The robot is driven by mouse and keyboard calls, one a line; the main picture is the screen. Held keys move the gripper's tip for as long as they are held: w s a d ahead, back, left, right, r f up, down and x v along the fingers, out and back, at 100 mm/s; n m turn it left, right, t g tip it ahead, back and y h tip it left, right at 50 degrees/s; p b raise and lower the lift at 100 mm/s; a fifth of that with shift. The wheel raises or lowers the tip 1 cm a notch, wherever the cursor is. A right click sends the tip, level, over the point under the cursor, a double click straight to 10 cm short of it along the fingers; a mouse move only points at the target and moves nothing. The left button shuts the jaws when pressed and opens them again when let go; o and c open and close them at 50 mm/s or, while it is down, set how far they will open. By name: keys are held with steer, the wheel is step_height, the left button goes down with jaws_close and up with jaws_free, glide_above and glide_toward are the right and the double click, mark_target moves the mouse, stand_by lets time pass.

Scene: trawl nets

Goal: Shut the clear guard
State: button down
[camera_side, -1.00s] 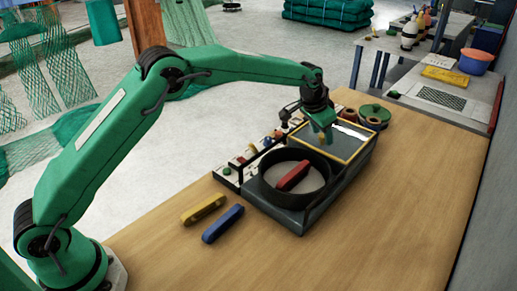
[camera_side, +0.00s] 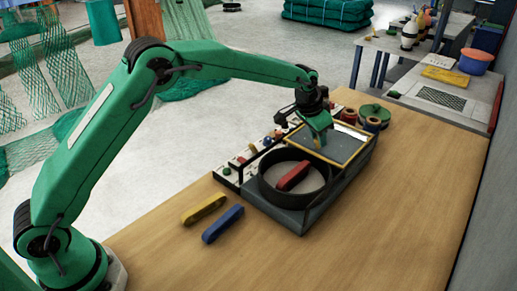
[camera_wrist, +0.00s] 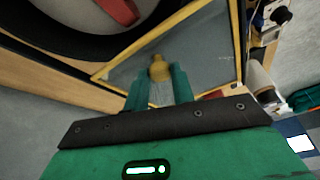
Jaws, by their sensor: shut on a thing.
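The clear guard (camera_side: 347,148) is a see-through panel with a yellow frame. It lies flat over the far half of a dark tray-like base (camera_side: 300,222). A round black-walled well (camera_side: 265,187) at the near end is uncovered, with a red shuttle-shaped piece (camera_side: 292,177) inside.
A yellow piece (camera_side: 203,209) and a blue piece (camera_side: 223,224) lie on the wooden table left of the base. A control strip (camera_side: 228,177) with buttons runs along its left side. Spools (camera_side: 373,124) and a green round thing (camera_side: 372,111) stand behind. The table's right side is clear.

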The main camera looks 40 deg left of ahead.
steer(key=s, duration=1.8)
steer(key=shift+s+a, duration=0.1)
steer(key=shift+a, duration=0.1)
steer(key=c, duration=1.2)
jaws_free()
steer(key=shift+d, duration=0.1)
steer(key=shift+o, duration=0.2)
steer(key=v, duration=0.7)
steer(key=shift+s+a+r, duration=0.2)
steer(key=shift+r, duration=0.15)
